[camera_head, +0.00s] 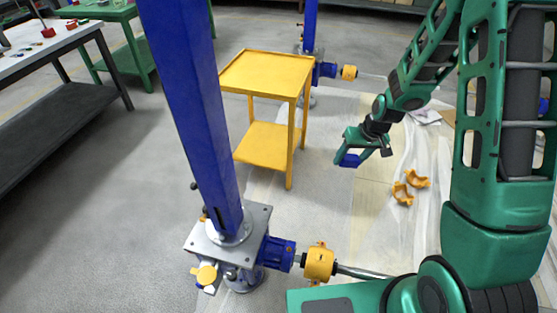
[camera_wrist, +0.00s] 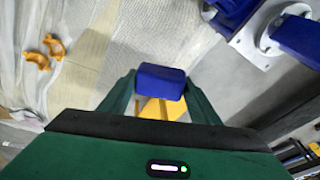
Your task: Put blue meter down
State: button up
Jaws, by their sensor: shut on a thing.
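The blue meter (camera_head: 350,160) is a small blue block held in the air in the head view. It also shows in the wrist view (camera_wrist: 160,82), between the two green fingers. My gripper (camera_head: 362,152) is shut on it, and in the wrist view my gripper (camera_wrist: 160,95) has one finger on each side of the block. In the head view the gripper is to the right of the yellow cart (camera_head: 268,72), with floor showing below it. The block's underside is hidden.
A screw jack (camera_head: 235,232) with a tall blue column (camera_head: 190,90) stands at front left, with a blue motor (camera_head: 277,253) and yellow coupling (camera_head: 319,262). Orange clamp pieces (camera_head: 408,187) lie on the sheeted floor at right. A grey table (camera_head: 50,45) stands far left.

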aim_at(279, 245)
jog(key=s+a+f+n+g, duration=0.1)
jog(key=s+a+f+n, duration=0.2)
jog(key=a+f+n, duration=0.3)
jog(key=a+f, duration=0.2)
jog(key=a, duration=0.3)
jog(key=shift+s+a+f+g+y, duration=0.2)
jog(key=shift+a+f+g+y, duration=0.1)
jog(key=shift+f+y, duration=0.1)
jog(key=s+a+f+n, duration=0.2)
jog(key=s+a+f, duration=0.1)
jog(key=a, duration=0.1)
jog(key=s+a+f+n+g, duration=0.1)
jog(key=s+a+f+n, duration=0.2)
jog(key=a, duration=0.1)
jog(key=s+a+f+n+g, duration=0.1)
jog(key=s+a+f+n, duration=0.2)
jog(key=s+a+f, duration=0.1)
jog(key=shift+a+f+y, duration=0.1)
jog(key=shift+a+y, duration=0.15)
jog(key=shift+y, duration=0.15)
notch_tip(279, 245, down, 9)
jog(key=shift+f, duration=0.1)
jog(key=shift+w+f, duration=0.1)
jog(key=shift+f, duration=0.1)
jog(key=shift+c, duration=0.6)
jog(key=shift+f, duration=0.1)
jog(key=o, duration=1.4)
